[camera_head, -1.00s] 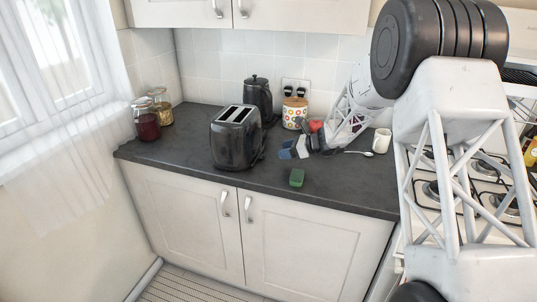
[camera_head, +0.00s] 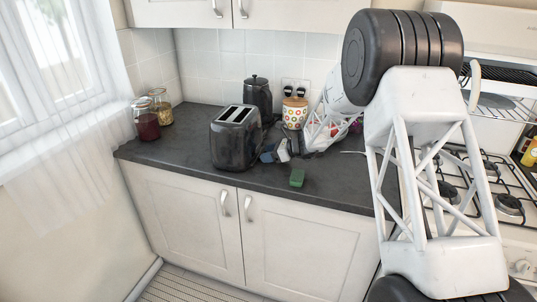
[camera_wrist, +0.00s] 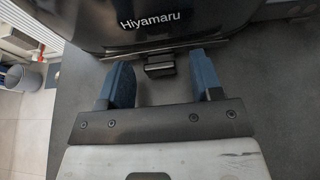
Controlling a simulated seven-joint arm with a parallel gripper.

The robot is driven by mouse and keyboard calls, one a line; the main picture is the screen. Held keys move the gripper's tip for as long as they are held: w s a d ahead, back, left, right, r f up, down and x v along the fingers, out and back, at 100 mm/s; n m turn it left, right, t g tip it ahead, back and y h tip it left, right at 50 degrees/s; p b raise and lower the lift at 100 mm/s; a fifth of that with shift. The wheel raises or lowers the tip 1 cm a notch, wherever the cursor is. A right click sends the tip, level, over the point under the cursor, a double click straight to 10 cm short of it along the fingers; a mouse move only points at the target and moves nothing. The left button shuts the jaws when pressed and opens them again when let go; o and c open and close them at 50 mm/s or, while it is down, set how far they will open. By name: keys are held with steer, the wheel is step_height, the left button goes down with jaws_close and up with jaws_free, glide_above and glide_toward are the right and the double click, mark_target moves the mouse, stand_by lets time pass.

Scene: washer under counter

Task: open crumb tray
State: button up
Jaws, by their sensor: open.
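The black two-slot toaster (camera_head: 235,139) stands upright on the counter; in the wrist view its dark side, lettered "Hiyamaru" (camera_wrist: 153,24), fills the top. A small dark tab (camera_wrist: 159,67), apparently the crumb tray's handle, sticks out at the toaster's lower edge. The tray itself is hidden inside. My gripper (camera_wrist: 163,82) is open, its blue fingers left and right of the tab with space on both sides. In the head view my gripper (camera_head: 275,153) is low over the counter, just right of the toaster.
A black kettle (camera_head: 258,96) and a dotted canister (camera_head: 294,113) stand behind. Two jars (camera_head: 146,121) (camera_head: 161,106) stand at left. The hob (camera_head: 480,185) is right. Bare counter (camera_head: 180,150) shows left of the toaster.

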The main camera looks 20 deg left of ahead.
steer(key=shift+c, duration=0.4)
jaws_close()
steer(key=shift+w+d, duration=0.2)
steer(key=shift+d, duration=3.75)
steer(key=shift+o, duration=0.4)
jaws_free()
steer(key=shift+d, duration=0.15)
steer(key=shift+v, duration=3.75)
steer(key=shift+s+r, duration=0.1)
steer(key=shift+r, duration=0.05)
